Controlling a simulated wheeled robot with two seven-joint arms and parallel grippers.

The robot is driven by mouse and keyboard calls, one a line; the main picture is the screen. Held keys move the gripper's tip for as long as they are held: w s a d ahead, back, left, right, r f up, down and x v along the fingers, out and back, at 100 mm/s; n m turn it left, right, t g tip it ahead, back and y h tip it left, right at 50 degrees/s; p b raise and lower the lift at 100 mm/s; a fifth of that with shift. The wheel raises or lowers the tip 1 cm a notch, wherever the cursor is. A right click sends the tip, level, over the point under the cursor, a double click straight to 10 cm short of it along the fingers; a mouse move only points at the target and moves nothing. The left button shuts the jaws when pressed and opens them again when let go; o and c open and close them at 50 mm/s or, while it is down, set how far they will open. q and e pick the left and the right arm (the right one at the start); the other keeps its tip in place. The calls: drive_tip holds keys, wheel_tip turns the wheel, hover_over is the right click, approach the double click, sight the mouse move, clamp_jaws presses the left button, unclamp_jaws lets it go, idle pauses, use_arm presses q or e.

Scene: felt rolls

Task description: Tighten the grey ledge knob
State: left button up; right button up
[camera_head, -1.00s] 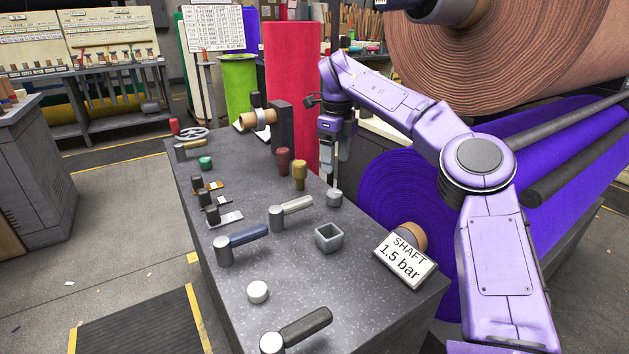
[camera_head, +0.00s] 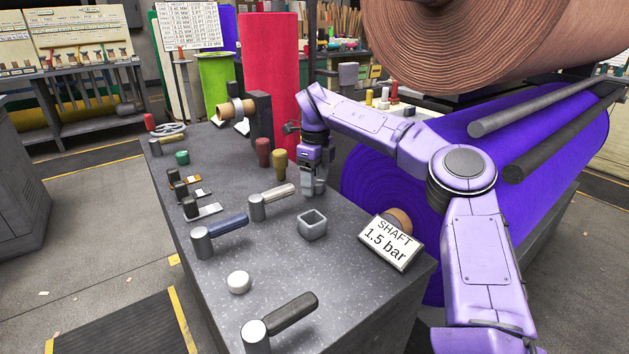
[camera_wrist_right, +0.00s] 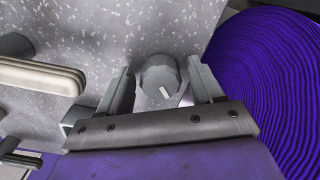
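The grey ledge knob (camera_wrist_right: 160,78) shows in the right wrist view as a short faceted cylinder with a white mark on its top. My right gripper (camera_wrist_right: 161,70) is open, one finger on each side of the knob, with a visible gap on both sides. In the head view my right gripper (camera_head: 314,190) points down at the grey speckled ledge (camera_head: 270,240), and its fingers mostly hide the knob. I cannot tell how far down the knob the fingertips reach. My left gripper is not in view.
A cream-handled lever (camera_head: 272,200) and a square grey cup (camera_head: 312,226) stand close to the gripper. Brown (camera_head: 263,152) and ochre (camera_head: 279,164) knobs stand behind it to the left. The SHAFT 1.5 bar sign (camera_head: 391,243) and purple roll (camera_head: 400,180) are on the right.

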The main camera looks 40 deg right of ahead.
drive_tip(key=c, duration=0.7)
drive_tip(key=shift+c, duration=0.2)
drive_tip(key=shift+r+m, duration=0.1)
drive_tip(key=shift+m, duration=1.4)
drive_tip(key=m, duration=0.2)
drive_tip(key=shift+d+m, duration=0.1)
drive_tip(key=shift+m, duration=0.3)
drive_tip(key=m, duration=0.3)
drive_tip(key=shift+d+r+m+b, duration=0.15)
drive_tip(key=shift+m+b, duration=0.3)
drive_tip(key=shift+m, duration=1.25)
